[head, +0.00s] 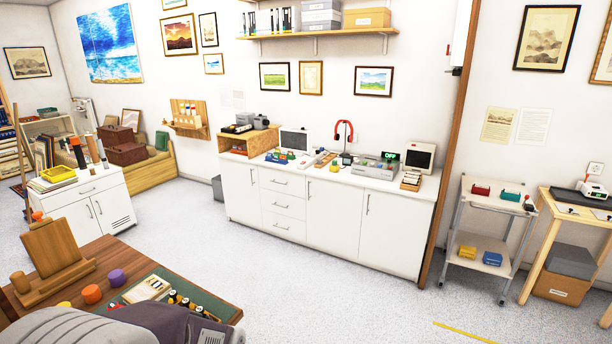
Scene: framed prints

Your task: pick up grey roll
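I cannot pick out a grey roll for certain in the head view. Several upright roll-like things stand on the small white cabinet (82,190) at the left, among them a dark one with an orange top (78,153) and a beige one (92,149). They are too small to tell apart well. Neither of my grippers is in view.
A wooden table (75,262) with a wooden stand, orange and purple pieces and a green mat is near at lower left. A large grey shape there is cut off. A long white counter (330,215) lines the wall. A trolley (487,216) stands right. The middle floor is clear.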

